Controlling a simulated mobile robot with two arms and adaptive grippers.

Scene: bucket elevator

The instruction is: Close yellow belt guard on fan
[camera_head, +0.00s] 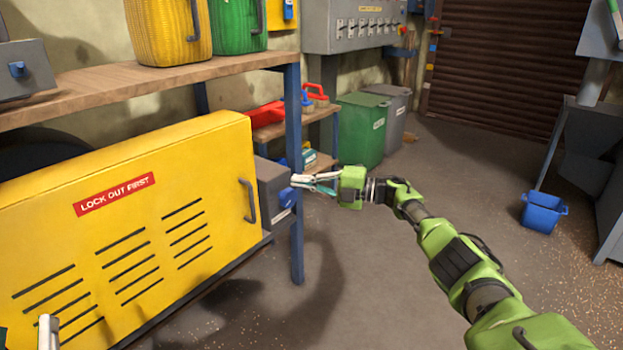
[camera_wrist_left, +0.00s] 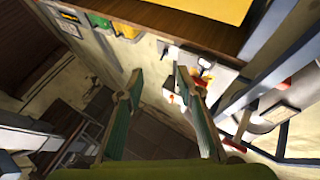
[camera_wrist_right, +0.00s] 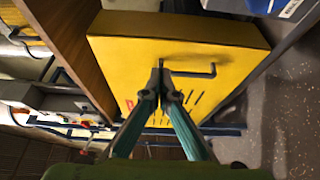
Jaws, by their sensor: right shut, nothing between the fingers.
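The yellow belt guard (camera_head: 195,155) is a broad slotted panel with a red "LOCK OUT FIRST" label, standing below a wooden shelf at the left. Its dark handle (camera_head: 248,203) is near its right edge. My right gripper (camera_head: 303,182) is shut and empty, right of the handle in the head view. In the right wrist view the guard (camera_wrist_right: 140,35) fills the upper middle, and the fingertips overlap the handle (camera_wrist_right: 203,74); contact cannot be told. My left gripper (camera_wrist_left: 157,78) is open and empty; a finger shows at the head view's bottom left. The fan is mostly hidden.
The wooden shelf (camera_head: 130,88) overhangs the guard and carries yellow and green containers. A blue post (camera_head: 295,165) stands by the guard's right end, near my right gripper. Green (camera_head: 362,128) and grey bins stand behind. A blue bucket (camera_head: 543,212) is at right; the middle floor is clear.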

